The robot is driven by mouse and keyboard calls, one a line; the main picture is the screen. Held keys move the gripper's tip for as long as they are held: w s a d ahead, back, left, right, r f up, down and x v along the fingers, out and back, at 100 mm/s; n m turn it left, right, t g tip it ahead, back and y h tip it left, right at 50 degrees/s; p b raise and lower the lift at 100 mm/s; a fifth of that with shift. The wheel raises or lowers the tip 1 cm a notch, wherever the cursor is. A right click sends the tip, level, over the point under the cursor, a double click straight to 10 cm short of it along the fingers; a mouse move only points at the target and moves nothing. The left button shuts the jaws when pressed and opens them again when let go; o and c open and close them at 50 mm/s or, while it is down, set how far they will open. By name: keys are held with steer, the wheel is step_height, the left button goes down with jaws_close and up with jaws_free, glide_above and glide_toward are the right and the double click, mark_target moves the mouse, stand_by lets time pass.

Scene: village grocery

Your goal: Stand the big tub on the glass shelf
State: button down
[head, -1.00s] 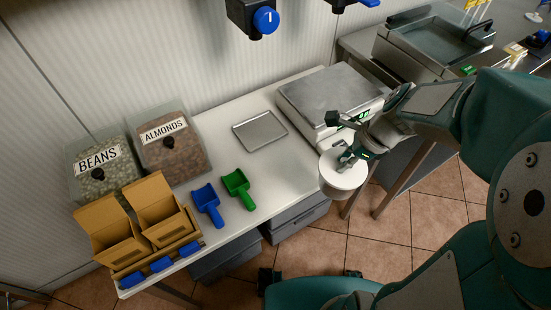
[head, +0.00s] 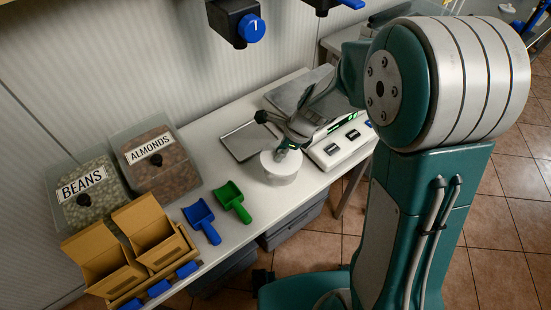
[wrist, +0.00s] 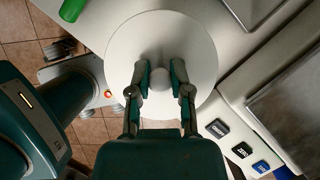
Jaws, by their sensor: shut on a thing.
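The big tub (head: 281,170) is white and round, with a knobbed lid that fills the middle of the wrist view (wrist: 190,38). It is upright over the front part of the white table, right of the green scoop. I cannot tell whether its base touches the table. My gripper (head: 283,152) is above the lid, and in the wrist view its two fingers (wrist: 161,78) are shut on the knob from both sides. I cannot make out the glass shelf in these views.
A scale (head: 330,150) stands close right of the tub, with a metal tray (head: 247,143) behind it. A green scoop (head: 232,199) and blue scoop (head: 201,218) lie to the left. Bean (head: 85,190) and almond bins (head: 160,165) stand farther left. Dispensers (head: 237,22) hang above.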

steer(key=shift+w+a+f, duration=0.4)
steer(key=shift+w+f, duration=0.05)
steer(key=shift+f, duration=0.3)
step_height(320, 180, down, 3)
steer(key=shift+w+d+f, duration=0.1)
steer(key=shift+f, duration=0.2)
steer(key=shift+a, duration=0.2)
steer(key=c, duration=0.8)
jaws_free()
steer(key=shift+f, duration=0.1)
steer(key=shift+o, duration=1.3)
steer(key=shift+d, duration=0.1)
